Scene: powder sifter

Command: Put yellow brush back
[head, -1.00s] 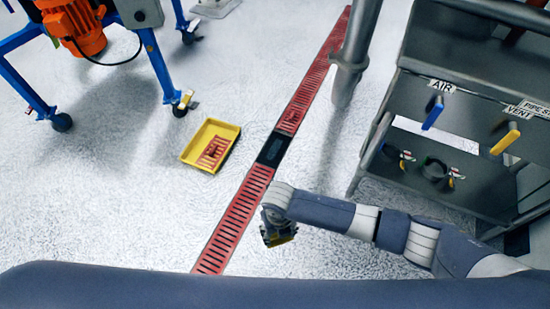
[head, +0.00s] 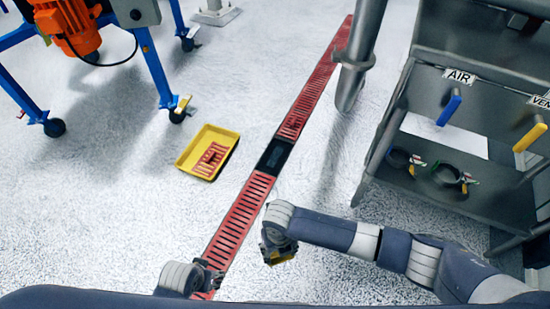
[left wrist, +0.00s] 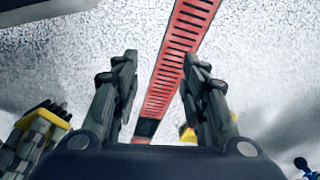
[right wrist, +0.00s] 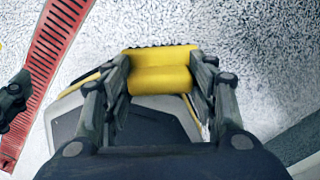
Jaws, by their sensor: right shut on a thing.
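The yellow brush (right wrist: 162,72) is between the fingers of my right gripper (right wrist: 160,85), which is shut on it. A dark bristle edge shows along its far side. In the head view my right gripper (head: 276,250) hangs above the floor, right of the red grating, with a little of the brush (head: 283,258) showing below it. My left gripper (head: 212,278) is low in the head view, over the grating. Its fingers stand apart and empty in the left wrist view (left wrist: 162,75).
A yellow tray (head: 183,165) with a red piece in it lies on the floor left of the red grating (head: 240,215). A grey rack (head: 440,150) with blue and yellow handles stands at right, beside a grey post (head: 352,75). A blue wheeled frame (head: 150,65) is at left.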

